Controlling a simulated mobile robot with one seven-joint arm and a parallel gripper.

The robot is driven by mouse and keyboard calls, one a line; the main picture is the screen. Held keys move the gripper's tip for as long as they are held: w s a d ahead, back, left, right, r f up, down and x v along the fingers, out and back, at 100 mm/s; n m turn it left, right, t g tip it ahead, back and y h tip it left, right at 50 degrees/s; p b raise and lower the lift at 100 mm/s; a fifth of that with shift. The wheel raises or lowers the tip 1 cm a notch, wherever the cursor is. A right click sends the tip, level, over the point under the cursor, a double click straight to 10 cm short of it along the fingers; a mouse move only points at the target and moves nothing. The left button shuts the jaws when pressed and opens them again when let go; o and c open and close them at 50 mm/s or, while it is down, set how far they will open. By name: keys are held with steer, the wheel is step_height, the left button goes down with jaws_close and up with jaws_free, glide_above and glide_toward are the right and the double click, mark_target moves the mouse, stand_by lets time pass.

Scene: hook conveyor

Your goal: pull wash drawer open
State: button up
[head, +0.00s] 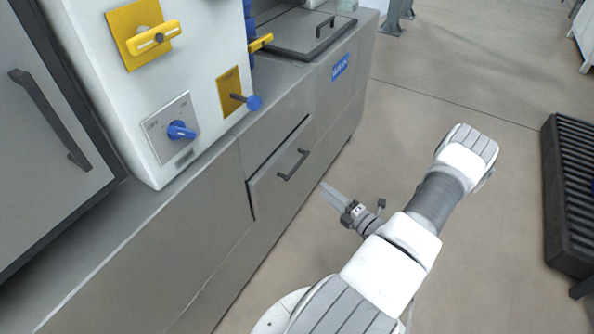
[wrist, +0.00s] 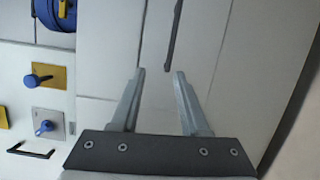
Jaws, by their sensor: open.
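The drawer (head: 269,184) is a grey front in the side of the long counter, with a dark gap along its top edge, so it stands slightly ajar. Its black bar handle (head: 293,165) shows clear of my gripper. My gripper (head: 328,189) is in front of the drawer, to the right of and lower than the handle in the head view. In the wrist view my gripper (wrist: 159,72) is open and empty, its two fingers apart. A dark handle bar (wrist: 174,36) lies beyond the fingertips there, not between them.
Above the counter stands a white panel with a blue dial (head: 181,131), a blue knob (head: 253,103) and a yellow lever (head: 154,39). A lidded basin (head: 300,32) is set in the counter top. A black slatted unit (head: 570,190) stands at the right. The floor between is clear.

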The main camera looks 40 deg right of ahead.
step_height(320, 180, down, 2)
steer(key=d+m+h, duration=0.1)
steer(key=m+h, duration=0.1)
steer(key=b, duration=0.4)
glide_toward(298, 164)
steer(key=w, duration=1)
steer(key=shift+f, duration=0.3)
jaws_close()
stand_by(0.4)
